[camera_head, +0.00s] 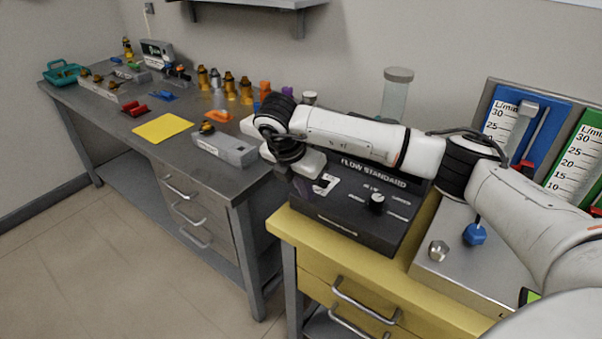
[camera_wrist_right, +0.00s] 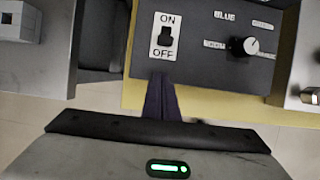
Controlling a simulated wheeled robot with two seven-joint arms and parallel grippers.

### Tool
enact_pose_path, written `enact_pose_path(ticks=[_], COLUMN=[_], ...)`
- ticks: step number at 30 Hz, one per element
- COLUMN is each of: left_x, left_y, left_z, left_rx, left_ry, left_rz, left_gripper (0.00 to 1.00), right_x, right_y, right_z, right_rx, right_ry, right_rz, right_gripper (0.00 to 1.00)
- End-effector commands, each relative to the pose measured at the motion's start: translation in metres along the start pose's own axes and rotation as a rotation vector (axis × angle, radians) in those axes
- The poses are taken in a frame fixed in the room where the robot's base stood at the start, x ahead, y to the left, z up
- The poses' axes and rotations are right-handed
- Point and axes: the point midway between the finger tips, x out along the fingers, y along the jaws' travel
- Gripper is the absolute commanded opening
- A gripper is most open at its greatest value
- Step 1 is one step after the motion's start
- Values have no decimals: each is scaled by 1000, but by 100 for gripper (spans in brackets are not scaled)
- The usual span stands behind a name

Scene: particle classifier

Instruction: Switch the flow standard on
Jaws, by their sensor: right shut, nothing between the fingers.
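The flow standard (camera_head: 365,225) is a black box with a sloped, labelled face on the yellow cabinet. Its switch (camera_wrist_right: 166,38) is a black lever on a white ON/OFF plate in the right wrist view; I cannot tell for sure which way it is set. In the head view the switch plate (camera_head: 326,183) is partly covered by my arm. My right gripper (camera_wrist_right: 161,78) is shut and empty, its dark fingertips just on the OFF side of the plate. In the head view the gripper (camera_head: 303,188) is at the box's left edge. My left gripper is not in view.
A selector knob (camera_head: 377,203) is right of the switch. A metal box (camera_head: 465,262) with a blue knob (camera_head: 474,235) stands to the right, before blue and green scale panels (camera_head: 520,130). A grey bench (camera_head: 110,115) with several fittings is on the left.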

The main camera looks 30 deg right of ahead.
Motion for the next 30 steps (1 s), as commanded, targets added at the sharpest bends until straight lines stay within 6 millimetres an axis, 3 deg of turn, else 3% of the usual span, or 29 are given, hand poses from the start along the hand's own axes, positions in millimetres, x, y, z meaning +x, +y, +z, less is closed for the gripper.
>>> enact_pose_path(ticks=[7,23,30], left_x=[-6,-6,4], left_y=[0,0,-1], left_z=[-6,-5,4], left_rx=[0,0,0], left_ry=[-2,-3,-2], left_rz=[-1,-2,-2], left_gripper=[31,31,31], right_x=[16,21,32], right_y=[-1,0,0], right_z=[30,39,63], right_rx=[2,1,3], right_ry=[-1,0,0], right_rz=[-2,0,1], right_gripper=[0,0,0])
